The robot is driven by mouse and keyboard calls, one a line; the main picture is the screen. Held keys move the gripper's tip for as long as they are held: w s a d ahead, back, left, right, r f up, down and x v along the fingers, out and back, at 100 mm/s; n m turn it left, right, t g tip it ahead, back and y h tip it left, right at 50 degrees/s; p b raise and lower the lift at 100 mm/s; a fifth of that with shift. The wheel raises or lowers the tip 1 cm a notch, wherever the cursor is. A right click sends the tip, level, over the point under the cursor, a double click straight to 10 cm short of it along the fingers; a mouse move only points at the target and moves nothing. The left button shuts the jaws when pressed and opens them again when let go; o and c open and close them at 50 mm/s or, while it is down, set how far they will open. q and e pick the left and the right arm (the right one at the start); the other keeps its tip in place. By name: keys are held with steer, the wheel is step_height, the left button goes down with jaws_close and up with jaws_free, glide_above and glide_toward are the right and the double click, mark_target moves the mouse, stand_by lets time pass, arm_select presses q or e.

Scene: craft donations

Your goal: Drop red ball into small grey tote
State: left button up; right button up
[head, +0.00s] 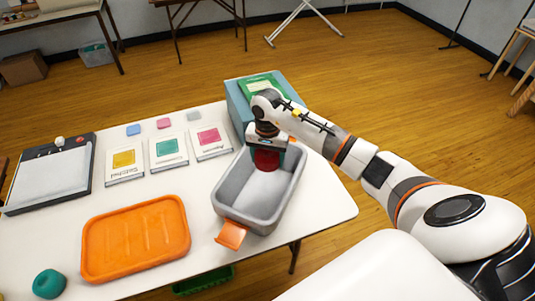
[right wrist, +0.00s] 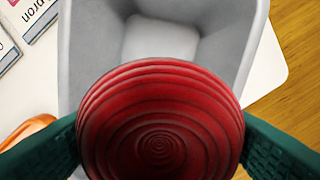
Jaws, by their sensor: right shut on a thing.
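The red ball (head: 267,160) is held by my right gripper (head: 266,153), with its fingers closed on the ball's two sides. In the right wrist view the ridged ball (right wrist: 160,125) fills the middle, between the two green fingers. The small grey tote (head: 241,209) stands on the white table, and the ball is over its far part in the head view. The tote (right wrist: 88,40) lies beyond the ball in the right wrist view, and its visible floor is empty. I cannot tell the ball's exact height over the tote. My left gripper is not in view.
An orange piece (head: 231,235) is at the tote's near edge. A blue-grey box (head: 236,105) with a green book stands behind. Several packets and a paper trimmer (head: 50,174) lie farther left.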

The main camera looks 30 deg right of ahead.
steer(key=o, duration=1)
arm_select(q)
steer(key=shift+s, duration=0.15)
arm_select(e)
steer(key=shift+o, duration=0.2)
step_height(320, 180, up, 12)
steer(key=b, duration=0.2)
steer(key=shift+b, duration=0.35)
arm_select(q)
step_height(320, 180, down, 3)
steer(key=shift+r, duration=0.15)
